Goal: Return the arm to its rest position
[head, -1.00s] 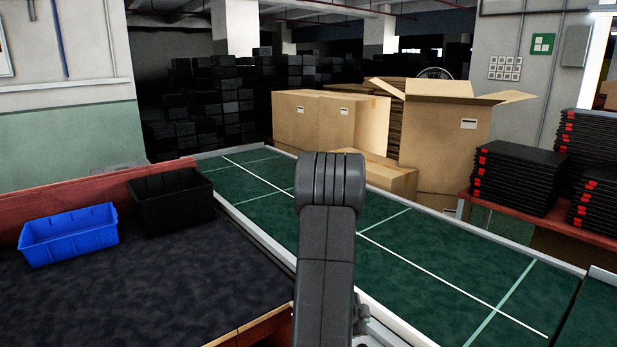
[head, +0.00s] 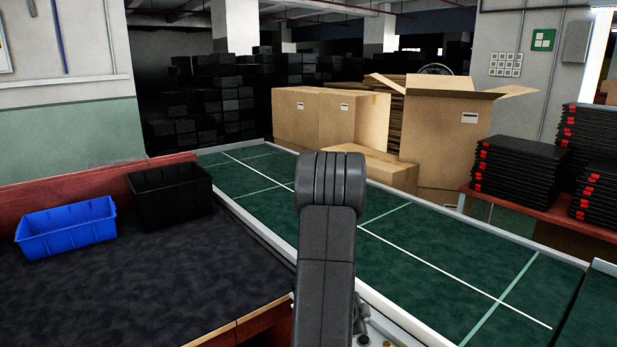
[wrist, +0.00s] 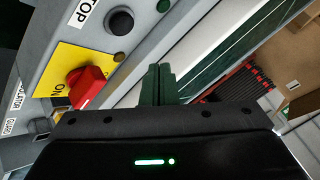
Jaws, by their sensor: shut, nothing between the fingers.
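My arm rises in the middle of the head view, its dark grey link in front of the green conveyor. My gripper shows in the wrist view (wrist: 158,84), with its two dark green fingers together and nothing between them. In that view it is over the edge of a grey control panel (wrist: 125,55) with a red switch (wrist: 86,86) on a yellow plate. I cannot tell the gap between fingers and panel. The gripper is hidden in the head view.
The green conveyor (head: 440,250) runs diagonally behind my arm. A blue bin (head: 66,230) and a black bin (head: 170,196) stand on the dark table (head: 130,290) at left. Cardboard boxes (head: 330,125) stand behind the conveyor. Black stacks (head: 515,170) rest on a red table at right.

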